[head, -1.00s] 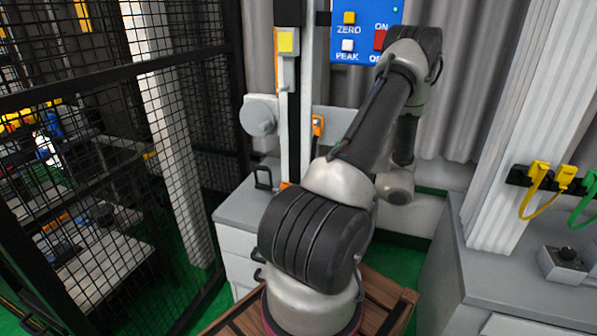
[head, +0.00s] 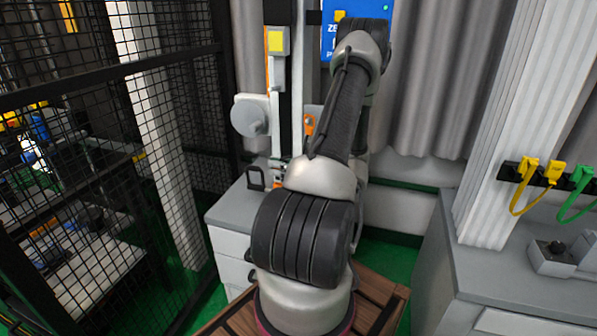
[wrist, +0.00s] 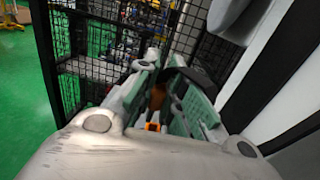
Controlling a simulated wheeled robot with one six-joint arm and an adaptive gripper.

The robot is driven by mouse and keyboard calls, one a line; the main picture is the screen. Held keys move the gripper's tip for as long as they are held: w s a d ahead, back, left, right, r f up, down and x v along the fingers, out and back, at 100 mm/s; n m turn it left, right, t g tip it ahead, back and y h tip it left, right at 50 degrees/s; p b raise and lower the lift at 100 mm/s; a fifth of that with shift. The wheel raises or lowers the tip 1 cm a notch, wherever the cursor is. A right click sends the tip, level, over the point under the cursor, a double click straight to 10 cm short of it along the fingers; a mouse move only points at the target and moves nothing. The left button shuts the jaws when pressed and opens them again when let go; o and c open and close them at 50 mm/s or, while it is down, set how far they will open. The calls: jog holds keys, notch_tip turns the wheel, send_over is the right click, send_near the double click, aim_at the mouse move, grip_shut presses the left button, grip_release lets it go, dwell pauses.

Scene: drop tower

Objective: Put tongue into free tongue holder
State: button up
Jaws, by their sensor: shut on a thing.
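In the wrist view my gripper (wrist: 162,78) shows two fingers with green inner pads, close together. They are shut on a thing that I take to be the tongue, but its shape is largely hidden. A dark flat piece (wrist: 193,80) shows by the right finger; I cannot tell whether it is part of the held thing. In the head view my arm hides the gripper. The drop tower (head: 283,90) stands upright behind my arm, with a yellow-faced block (head: 277,42) on it. An orange part (head: 309,124) shows beside its column. I cannot make out a free tongue holder.
A black mesh fence (head: 100,130) stands on the left. A grey cabinet (head: 230,215) stands under the tower. A blue button panel (head: 330,40) is partly hidden by my arm. On the right, yellow clips (head: 527,168) hang above a grey bench (head: 490,270).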

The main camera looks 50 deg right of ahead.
jog(key=shift+w+d+f+m+h, duration=0.15)
jog(key=shift+w+d+m+h, duration=0.25)
jog(key=shift+w+h, duration=0.1)
jog(key=shift+f, duration=1.95)
jog(key=shift+f, duration=0.15)
jog(key=o, duration=0.8)
jog(key=v, duration=1.2)
jog(key=shift+s+f, duration=0.1)
jog(key=shift+f, duration=0.05)
